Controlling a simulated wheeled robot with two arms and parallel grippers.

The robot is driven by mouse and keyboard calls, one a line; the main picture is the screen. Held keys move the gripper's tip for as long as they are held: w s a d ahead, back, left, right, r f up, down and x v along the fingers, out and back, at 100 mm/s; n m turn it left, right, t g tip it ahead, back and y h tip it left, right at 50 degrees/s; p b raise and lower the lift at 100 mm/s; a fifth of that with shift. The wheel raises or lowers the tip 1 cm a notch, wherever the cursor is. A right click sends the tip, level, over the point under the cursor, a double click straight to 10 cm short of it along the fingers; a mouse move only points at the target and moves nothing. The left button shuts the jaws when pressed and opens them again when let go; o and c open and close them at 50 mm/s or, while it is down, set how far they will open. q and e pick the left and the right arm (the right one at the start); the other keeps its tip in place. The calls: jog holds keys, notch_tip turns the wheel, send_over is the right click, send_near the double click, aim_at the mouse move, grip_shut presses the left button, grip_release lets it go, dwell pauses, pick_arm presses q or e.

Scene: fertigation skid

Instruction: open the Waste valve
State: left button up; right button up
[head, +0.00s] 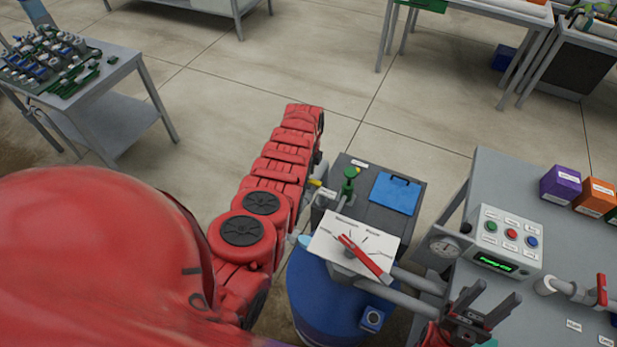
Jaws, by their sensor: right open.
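A red lever (365,259) lies across a white plate (322,240) with a dial drawing and two small labels, one of which seems to read Waste. The lever runs from upper left to lower right, over the plate's edge. My right gripper (482,303) is at the lower right, open and empty, its fingers apart, to the right of the lever and not touching it. My left arm (285,165) reaches up the middle, left of the plate; its gripper does not show. A second red-handled valve (602,290) sits on a pipe at the right edge; its labels are too small to read.
A blue drum (312,300) stands under the plate. A dark box (362,220) behind it carries a blue tray (396,193) and a green-handled fitting (349,182). Open floor lies beyond.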

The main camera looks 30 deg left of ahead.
pick_arm(q)
jog(key=shift+w+f, duration=0.1)
jog(key=shift+f, duration=0.6)
grip_shut()
